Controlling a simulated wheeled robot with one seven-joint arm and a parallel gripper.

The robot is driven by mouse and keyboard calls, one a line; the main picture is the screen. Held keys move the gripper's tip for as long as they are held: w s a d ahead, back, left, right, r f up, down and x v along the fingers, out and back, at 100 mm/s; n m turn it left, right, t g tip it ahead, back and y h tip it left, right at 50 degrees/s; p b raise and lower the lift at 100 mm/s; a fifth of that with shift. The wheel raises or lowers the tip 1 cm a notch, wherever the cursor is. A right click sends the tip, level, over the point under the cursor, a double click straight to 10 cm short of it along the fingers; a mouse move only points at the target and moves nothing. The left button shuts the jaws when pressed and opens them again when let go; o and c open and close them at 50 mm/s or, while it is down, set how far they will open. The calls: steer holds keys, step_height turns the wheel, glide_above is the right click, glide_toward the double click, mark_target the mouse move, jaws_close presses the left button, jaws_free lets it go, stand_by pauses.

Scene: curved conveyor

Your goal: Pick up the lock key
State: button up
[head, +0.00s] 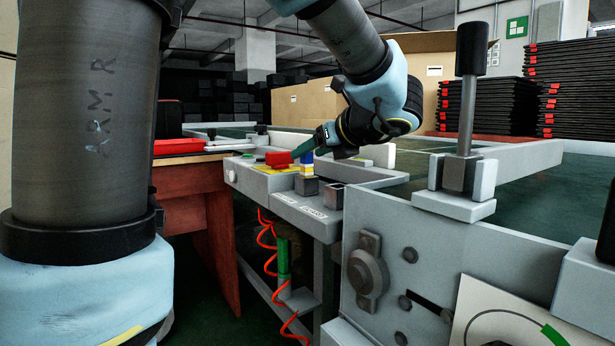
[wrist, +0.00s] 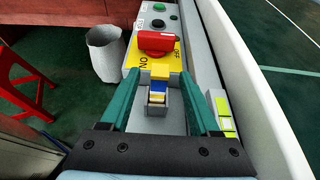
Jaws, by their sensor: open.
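A small blue, yellow and white piece (wrist: 157,88), which I take for the lock key, stands upright on a grey block of the control panel. It also shows in the head view (head: 307,158) as a small blue and yellow piece. My gripper (wrist: 159,75) is open, its green fingers on either side of this piece with gaps left and right. In the head view my gripper (head: 304,146) is low over the panel, angled down, and partly covers the piece. A red rotary switch (wrist: 156,41) on a yellow plate lies just beyond the fingertips.
Black and green buttons (wrist: 158,22) sit beyond the switch. A pale rail (wrist: 250,80) runs close along the right of my gripper. A grey bin (wrist: 104,55) and red stool (wrist: 28,85) stand left. A dark-handled post (head: 468,110) rises on the conveyor frame.

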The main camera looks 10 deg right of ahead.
steer(key=b+x, duration=0.1)
steer(key=x, duration=0.4)
steer(key=shift+w+f+b, duration=0.1)
steer(key=shift+w+b, duration=0.05)
steer(key=shift+b, duration=0.15)
jaws_close()
stand_by(0.4)
